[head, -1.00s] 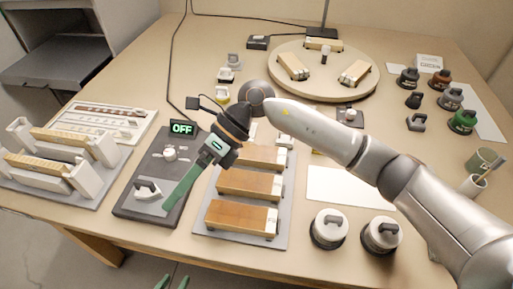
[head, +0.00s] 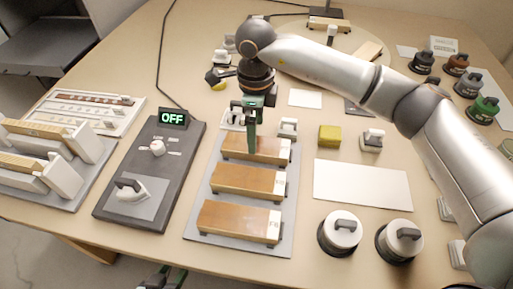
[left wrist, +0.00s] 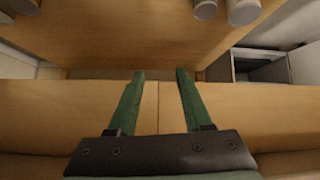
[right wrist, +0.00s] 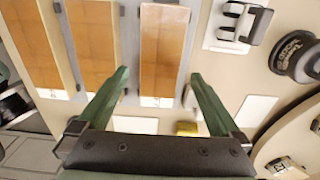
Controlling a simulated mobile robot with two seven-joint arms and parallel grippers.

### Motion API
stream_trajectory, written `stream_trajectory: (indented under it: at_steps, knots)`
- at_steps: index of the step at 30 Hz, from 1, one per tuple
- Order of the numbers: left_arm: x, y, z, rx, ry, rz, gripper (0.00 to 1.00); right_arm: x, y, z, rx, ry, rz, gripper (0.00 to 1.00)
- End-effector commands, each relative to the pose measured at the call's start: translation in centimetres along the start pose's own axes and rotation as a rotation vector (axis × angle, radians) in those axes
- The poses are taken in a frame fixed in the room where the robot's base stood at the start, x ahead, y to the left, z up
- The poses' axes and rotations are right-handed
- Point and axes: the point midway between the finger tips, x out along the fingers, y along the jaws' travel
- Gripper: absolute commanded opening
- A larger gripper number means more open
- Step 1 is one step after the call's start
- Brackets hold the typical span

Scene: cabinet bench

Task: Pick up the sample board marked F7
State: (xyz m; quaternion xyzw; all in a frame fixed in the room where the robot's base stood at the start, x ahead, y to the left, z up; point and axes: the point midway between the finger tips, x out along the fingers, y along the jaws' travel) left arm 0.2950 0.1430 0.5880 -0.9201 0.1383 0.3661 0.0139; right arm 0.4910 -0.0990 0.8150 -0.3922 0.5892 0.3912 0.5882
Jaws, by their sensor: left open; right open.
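Three brown wooden sample boards lie in a row on a grey tray (head: 190,245): a near board (head: 238,220), a middle board (head: 248,182) and a far board (head: 270,149). Each has a small pale end label, too small to read surely, so I cannot tell which is F7. My right gripper (head: 252,150) is open and points down over the far board, hiding part of it. In the right wrist view its fingers (right wrist: 160,76) stand apart on either side of one board's (right wrist: 163,45) labelled end, gripping nothing. My left gripper (left wrist: 160,74) is open and empty, low in front of the table.
A dark panel (head: 125,215) with an OFF display (head: 173,118) stands left of the tray. White racks (head: 85,160) holding boards are farther left. A yellow block (head: 329,136), a white sheet (head: 362,186) and two round white-topped weights (head: 341,231) are right. A turntable with boards is behind.

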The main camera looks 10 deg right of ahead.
Motion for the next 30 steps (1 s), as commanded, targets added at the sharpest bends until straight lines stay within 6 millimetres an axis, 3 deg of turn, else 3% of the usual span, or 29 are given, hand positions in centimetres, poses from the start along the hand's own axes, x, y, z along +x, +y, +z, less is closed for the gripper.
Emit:
stream_trajectory:
  at_steps: [5, 12, 20, 30]
  knots:
    - [0.1, -0.2, 0.0, 0.001, 0.004, -0.004, 0.50, 1.3, 0.0, -0.1, 0.001, 0.000, 0.001, 1.00]
    - [0.4, -0.3, -0.1, 0.005, 0.019, -0.007, 0.50, 4.8, 0.0, -0.2, 0.000, 0.000, 0.002, 1.00]
    - [0.2, -0.5, -1.8, 0.012, 0.063, -0.011, 0.50, 5.3, 0.0, -0.1, -0.001, -0.002, 0.000, 1.00]
    - [0.3, -0.5, -1.4, 0.013, 0.055, -0.010, 0.50, 5.3, 0.0, -0.1, 0.000, -0.002, 0.000, 0.63]
